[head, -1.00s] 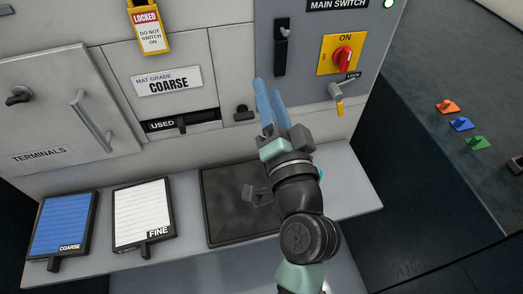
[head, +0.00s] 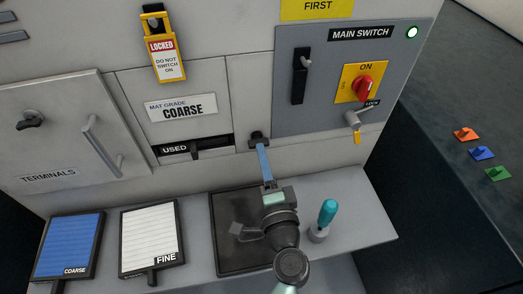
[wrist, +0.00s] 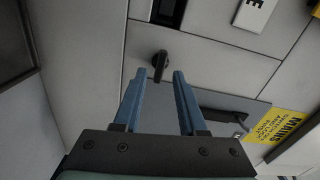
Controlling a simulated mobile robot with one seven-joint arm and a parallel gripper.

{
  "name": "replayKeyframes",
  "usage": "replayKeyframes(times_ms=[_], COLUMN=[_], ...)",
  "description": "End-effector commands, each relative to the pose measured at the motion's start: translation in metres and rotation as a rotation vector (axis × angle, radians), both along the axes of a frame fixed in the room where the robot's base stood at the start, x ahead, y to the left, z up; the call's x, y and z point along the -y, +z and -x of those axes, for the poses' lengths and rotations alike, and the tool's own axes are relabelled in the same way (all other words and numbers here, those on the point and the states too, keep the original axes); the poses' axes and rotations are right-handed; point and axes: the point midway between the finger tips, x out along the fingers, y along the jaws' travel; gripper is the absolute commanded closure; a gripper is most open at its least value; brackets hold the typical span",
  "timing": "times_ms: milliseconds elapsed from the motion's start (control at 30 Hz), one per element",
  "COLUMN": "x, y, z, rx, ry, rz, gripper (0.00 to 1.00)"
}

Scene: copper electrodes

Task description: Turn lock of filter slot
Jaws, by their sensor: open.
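The small black lock knob (head: 257,137) sits on the cabinet front, right of the filter slot (head: 196,149) marked USED. My gripper (head: 262,146) points at the knob, its blue fingertips close to it and partly covering its lower part in the head view. In the wrist view the knob (wrist: 160,64) shows as a dark lever in line with the gap between the two fingers of my gripper (wrist: 159,76). The fingers are apart with nothing held between them. I cannot tell whether either finger touches the knob.
A grey shelf (head: 353,211) juts out below, with a blue COARSE mat (head: 68,245), a white FINE mat (head: 150,235), a dark tray (head: 225,218) and a teal-handled tool (head: 327,212). The main switch panel (head: 325,90) is at right, the terminals door (head: 60,125) at left.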

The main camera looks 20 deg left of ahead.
Motion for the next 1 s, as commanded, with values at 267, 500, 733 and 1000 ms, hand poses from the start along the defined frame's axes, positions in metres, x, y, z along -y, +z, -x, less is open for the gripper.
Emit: replayKeyframes(times_ms=[267,500,733,1000], x=[-0.008,-0.012,-0.012,-0.012], y=[0.000,0.000,0.000,0.000], z=[-0.012,-0.016,-0.018,-0.018], rx=[0.000,0.001,0.000,0.000], ry=[0.000,0.001,0.001,0.001], rz=[0.000,0.000,0.000,0.000], gripper=[0.59,0.59,0.59,0.97])
